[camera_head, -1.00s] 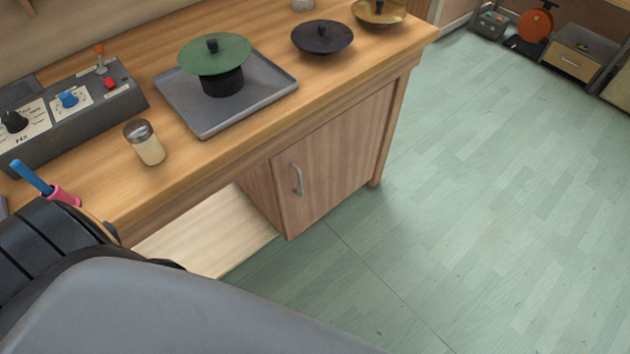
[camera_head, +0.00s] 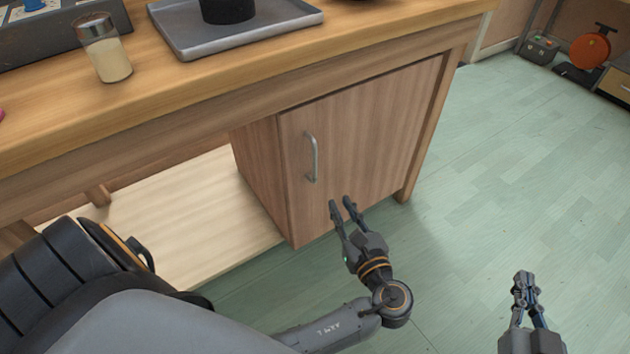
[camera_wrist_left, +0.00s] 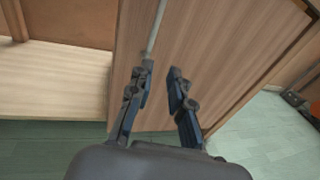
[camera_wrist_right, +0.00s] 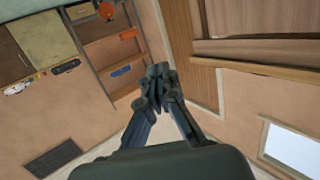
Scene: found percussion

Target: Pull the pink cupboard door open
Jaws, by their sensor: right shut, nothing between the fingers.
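The cupboard door (camera_head: 365,135) is pinkish-brown wood and shut, at the right end of the bench. Its grey vertical bar handle (camera_head: 311,158) is near the door's left edge. My left gripper (camera_head: 341,204) is open and empty, below and to the right of the handle in the head view. In the left wrist view, the handle (camera_wrist_left: 155,30) runs down toward the tip of the left finger, and the fingers (camera_wrist_left: 162,80) are apart. I cannot tell whether they touch the door. My right gripper (camera_head: 524,281) is shut and empty, over the floor right of the cupboard.
The wooden bench top (camera_head: 190,95) overhangs the door. On it are a shaker jar (camera_head: 105,52) and a grey tray (camera_head: 235,40) with a black cylinder. An open pale shelf (camera_head: 185,205) lies left of the cupboard. The green floor (camera_head: 510,170) to the right is clear.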

